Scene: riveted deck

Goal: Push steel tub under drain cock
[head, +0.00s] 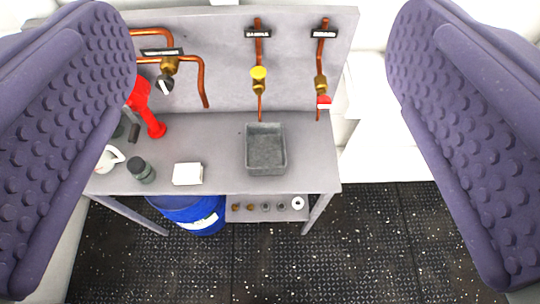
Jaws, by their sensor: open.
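The steel tub (282,163) is a grey, open-topped rectangular tub standing upright on the right half of the grey bench top (218,150). A copper pipe with a brass cock and yellow handle (258,73) comes down the back panel, its lower end just behind the tub's back left. To its right, another copper pipe has a brass cock with a red handle (323,101). Both have dark labels; one seems to read "SAMPLE", the other is too small to read. My gripper (270,150) is open and empty, its purple studded fingers at the picture's left and right edges, apart from the tub.
A white block (187,174), a dark-lidded jar (141,170), a white jug (109,158) and a red stand (150,112) occupy the bench's left. Bench space right of the tub is clear. A blue drum (195,214) and a shelf of small fittings (266,208) are below.

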